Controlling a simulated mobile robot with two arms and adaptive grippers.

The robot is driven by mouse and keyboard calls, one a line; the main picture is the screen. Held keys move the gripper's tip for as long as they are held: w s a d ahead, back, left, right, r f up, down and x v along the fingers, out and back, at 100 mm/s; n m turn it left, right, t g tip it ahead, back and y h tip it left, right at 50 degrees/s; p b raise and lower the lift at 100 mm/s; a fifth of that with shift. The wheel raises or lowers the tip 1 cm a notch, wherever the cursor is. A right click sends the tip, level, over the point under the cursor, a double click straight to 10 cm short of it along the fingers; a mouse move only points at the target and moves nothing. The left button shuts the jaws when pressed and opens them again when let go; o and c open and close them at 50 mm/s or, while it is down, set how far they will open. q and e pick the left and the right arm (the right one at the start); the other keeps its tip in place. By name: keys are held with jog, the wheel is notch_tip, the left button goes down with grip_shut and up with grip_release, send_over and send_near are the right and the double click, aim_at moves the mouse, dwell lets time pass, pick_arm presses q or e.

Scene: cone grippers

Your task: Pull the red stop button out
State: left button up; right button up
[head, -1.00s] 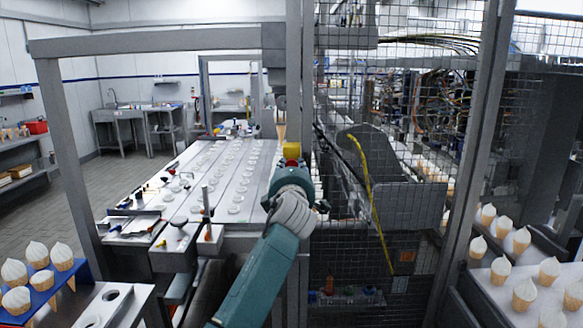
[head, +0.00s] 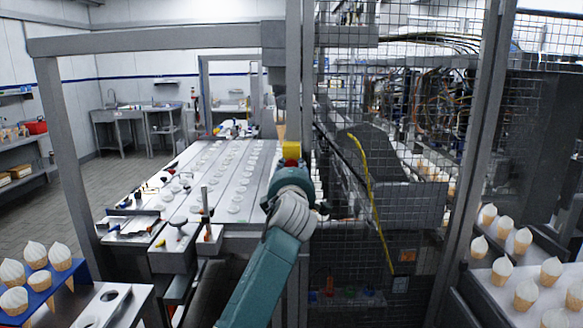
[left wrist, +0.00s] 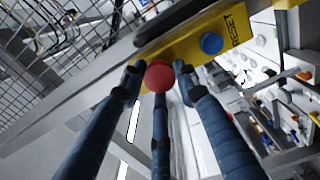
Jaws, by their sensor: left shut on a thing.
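The red stop button (left wrist: 158,76) is a round red knob on the edge of a yellow box (left wrist: 190,38) in the left wrist view. My left gripper (left wrist: 160,78) has its dark fingers closed around the button, with one finger on each side and one below. In the head view the yellow box (head: 291,148) shows just above my left wrist. The gripper's fingers are mostly hidden there behind my wrist. My right gripper is not in view.
A blue RESET button (left wrist: 211,43) sits beside the red button on the box. A wire mesh fence (head: 400,130) stands to the right of my arm. A long table (head: 215,170) with tools and white discs lies to the left. Cones stand at both sides.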

pick_arm(q)
jog(key=shift+s+f+b, duration=0.35)
jog(key=shift+f, duration=0.25)
jog(key=o, duration=1)
jog(key=shift+r, duration=0.1)
jog(key=shift+o, duration=0.4)
jog(key=shift+s+r, duration=0.25)
jog(key=shift+r, duration=0.05)
jog(key=shift+w+r, duration=0.1)
